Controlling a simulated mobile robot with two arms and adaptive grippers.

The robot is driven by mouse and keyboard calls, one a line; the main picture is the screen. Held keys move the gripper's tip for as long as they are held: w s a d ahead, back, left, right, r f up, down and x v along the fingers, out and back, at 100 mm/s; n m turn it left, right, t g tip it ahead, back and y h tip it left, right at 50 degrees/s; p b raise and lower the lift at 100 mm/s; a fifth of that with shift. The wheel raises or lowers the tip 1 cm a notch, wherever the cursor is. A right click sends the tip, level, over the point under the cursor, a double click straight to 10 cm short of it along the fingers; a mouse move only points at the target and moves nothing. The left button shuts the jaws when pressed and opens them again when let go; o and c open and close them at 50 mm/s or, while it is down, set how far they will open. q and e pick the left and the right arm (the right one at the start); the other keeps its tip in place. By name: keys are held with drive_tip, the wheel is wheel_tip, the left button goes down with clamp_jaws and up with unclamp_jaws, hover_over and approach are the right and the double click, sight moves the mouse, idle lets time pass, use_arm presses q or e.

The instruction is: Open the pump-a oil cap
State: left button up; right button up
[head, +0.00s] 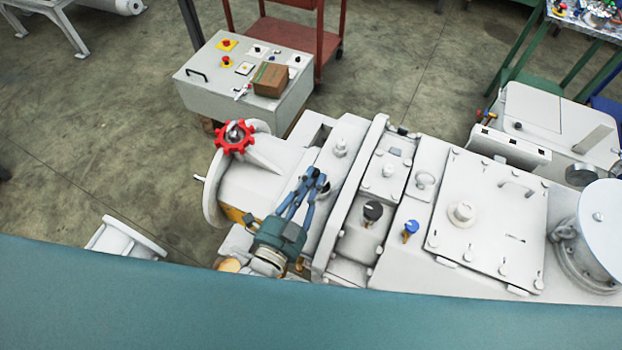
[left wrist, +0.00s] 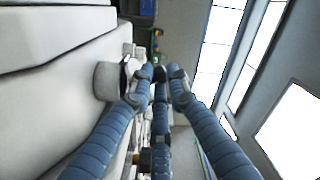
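My left gripper (head: 316,182) has blue segmented fingers. In the head view it hangs over the pale grey pump machine (head: 325,225), left of its raised ridge. In the left wrist view the gripper (left wrist: 160,72) has its tips close together but apart, with nothing seen between them. A grey round fitting with a dark rim (left wrist: 109,80) stands just left of the fingers. A black-topped knob (head: 373,210) and a small blue knob (head: 411,227) are on the machine, right of the gripper. I cannot tell which fitting is the pump-a oil cap. My right gripper is not in view.
A red handwheel (head: 235,137) stands up at the machine's left end. A flat panel with bolts (head: 485,215) lies to the right. A control box (head: 215,82) with buttons and a brown carton (head: 270,80) stands behind. The floor at left is mostly clear.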

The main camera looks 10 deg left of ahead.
use_arm(q)
clamp_jaws()
drive_tip(key=shift+a, duration=0.1)
drive_tip(key=shift+w+a+r+n+p, duration=0.1)
drive_tip(key=shift+a+r+n+p, duration=0.1)
drive_tip(key=shift+n, duration=0.25)
drive_tip(key=shift+w+a+r+n+p, duration=0.1)
drive_tip(key=shift+n+p, duration=0.1)
drive_tip(key=shift+n, duration=0.25)
drive_tip(key=n, duration=0.1)
drive_tip(key=a+n+p, duration=0.1)
drive_tip(key=n, duration=0.1)
drive_tip(key=shift+w+a+n, duration=0.15)
drive_tip(key=shift+a+n, duration=0.05)
drive_tip(key=shift+n, duration=0.1)
drive_tip(key=n, duration=0.1)
drive_tip(key=a+n, duration=0.1)
drive_tip(key=n, duration=0.1)
drive_tip(key=shift+w+a+f, duration=0.2)
drive_tip(key=shift+w+f, duration=0.05)
drive_tip(key=shift+w+a+f+n, duration=0.1)
drive_tip(key=shift+a+f+n, duration=0.15)
drive_tip(key=shift+n, duration=0.65)
drive_tip(key=shift+w+a+f+n, duration=0.1)
drive_tip(key=shift+a+n, duration=0.2)
drive_tip(key=shift+n, duration=0.6)
